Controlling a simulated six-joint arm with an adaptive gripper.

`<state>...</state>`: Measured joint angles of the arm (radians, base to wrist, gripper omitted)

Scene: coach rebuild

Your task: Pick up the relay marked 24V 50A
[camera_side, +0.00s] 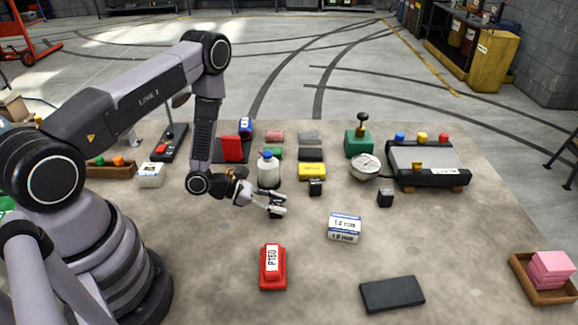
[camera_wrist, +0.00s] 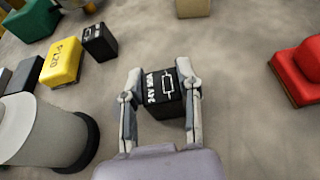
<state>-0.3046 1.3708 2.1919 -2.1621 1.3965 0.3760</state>
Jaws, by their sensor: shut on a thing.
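My gripper (camera_side: 272,204) is shut on a small black relay (camera_wrist: 163,90). In the wrist view the relay sits between both fingertips (camera_wrist: 163,96), its top showing a white symbol and small print too blurred to read surely. In the side view the fingers cover most of it, and I cannot tell whether it touches the table. A second small black relay (camera_side: 316,187) stands beside the yellow block; it also shows in the wrist view (camera_wrist: 99,42). A third one (camera_side: 385,197) stands further right. Their markings are not readable.
A white bottle (camera_side: 268,172) stands close behind my gripper. A yellow block (camera_side: 312,171), a gauge (camera_side: 364,166) and a green block (camera_side: 359,142) are behind. A white-blue box (camera_side: 345,227), a red P160 block (camera_side: 272,268) and a dark slab (camera_side: 392,294) lie in front.

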